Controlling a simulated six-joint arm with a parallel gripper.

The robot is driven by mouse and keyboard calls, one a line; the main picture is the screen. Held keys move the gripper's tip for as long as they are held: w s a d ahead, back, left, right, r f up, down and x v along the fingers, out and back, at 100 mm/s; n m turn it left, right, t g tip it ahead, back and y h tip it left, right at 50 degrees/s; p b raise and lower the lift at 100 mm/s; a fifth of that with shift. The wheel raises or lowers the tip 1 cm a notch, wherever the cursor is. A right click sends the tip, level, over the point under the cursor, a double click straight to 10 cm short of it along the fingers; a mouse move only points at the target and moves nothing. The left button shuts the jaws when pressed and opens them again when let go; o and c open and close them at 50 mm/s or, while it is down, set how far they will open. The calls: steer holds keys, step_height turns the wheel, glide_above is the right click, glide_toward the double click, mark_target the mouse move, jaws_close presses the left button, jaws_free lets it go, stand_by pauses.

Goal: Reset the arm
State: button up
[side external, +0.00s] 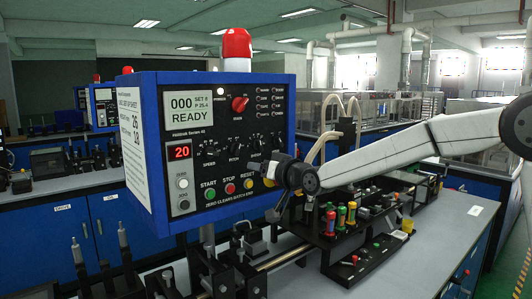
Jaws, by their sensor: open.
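My arm reaches in from the right edge in the side external view. It ends in my dark gripper (268,188), which is open in front of the lower right part of a blue control box (150,85). The fingertips are small and dark, and I cannot tell whether they touch the panel. The box has a row of buttons: a green START button (211,193), a red STOP button (230,188) and a yellow RESET button (249,184). Part of the panel beside RESET is hidden by my gripper. The display (188,115) reads 000 and READY.
A red beacon (236,45) tops the box. A black rack (345,240) with coloured tools stands below my arm on a grey bench (420,262). Black fixtures and rails (240,275) lie below the box. Hoses (325,120) rise behind my wrist.

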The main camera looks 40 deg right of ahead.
steer(key=s+f+n+g, duration=0.2)
steer(key=s+f+g, duration=0.5)
steer(key=s+f, duration=0.7)
steer(key=s+d+f+n+g, duration=0.2)
steer(key=s+f+g, duration=0.5)
steer(key=s+f, duration=0.6)
steer(key=s, duration=0.3)
